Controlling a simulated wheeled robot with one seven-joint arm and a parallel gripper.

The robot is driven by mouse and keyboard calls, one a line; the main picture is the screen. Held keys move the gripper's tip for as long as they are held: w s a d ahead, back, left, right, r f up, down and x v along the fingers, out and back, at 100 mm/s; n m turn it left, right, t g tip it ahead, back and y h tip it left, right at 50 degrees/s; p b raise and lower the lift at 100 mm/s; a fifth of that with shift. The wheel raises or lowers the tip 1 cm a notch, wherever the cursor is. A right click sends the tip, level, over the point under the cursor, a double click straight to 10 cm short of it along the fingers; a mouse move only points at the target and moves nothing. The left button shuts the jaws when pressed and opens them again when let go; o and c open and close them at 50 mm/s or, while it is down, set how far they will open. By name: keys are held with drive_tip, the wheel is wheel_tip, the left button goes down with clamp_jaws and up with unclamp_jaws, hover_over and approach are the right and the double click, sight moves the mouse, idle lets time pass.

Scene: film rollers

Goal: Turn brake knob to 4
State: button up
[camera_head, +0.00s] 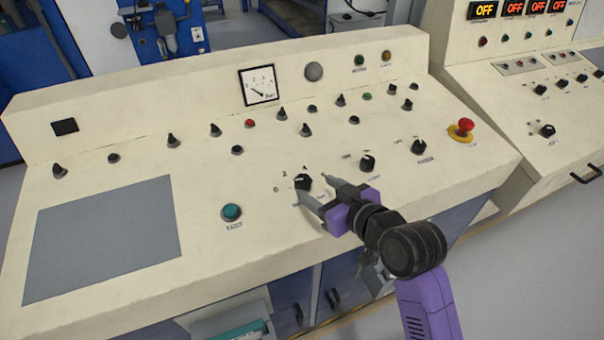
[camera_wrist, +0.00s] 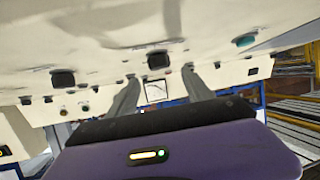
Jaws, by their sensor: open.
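The black brake knob (camera_head: 303,182) sits on the sloping cream panel, with the marks 0, 2 and 4 in an arc on its left and upper side. Its pointer direction is too small to read surely, and its label is partly covered. My gripper (camera_head: 313,186) is open, its two grey fingertips close to the knob, one on its lower side and one on its right. In the wrist view, the knob (camera_wrist: 157,61) shows between and just beyond the fingertips (camera_wrist: 159,73). I cannot tell whether either finger touches it.
Two more black knobs (camera_head: 367,163) (camera_head: 419,147) and a red emergency button (camera_head: 464,128) lie to the right. A teal button (camera_head: 231,211) lies to the left. Several small switches and a dial gauge (camera_head: 259,85) stand behind. A flat grey plate (camera_head: 100,235) is at far left.

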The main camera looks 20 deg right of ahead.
sight(303, 179)
drive_tip(key=x, duration=0.7)
drive_tip(key=shift+w, duration=0.25)
drive_tip(key=shift+c, duration=0.5)
clamp_jaws()
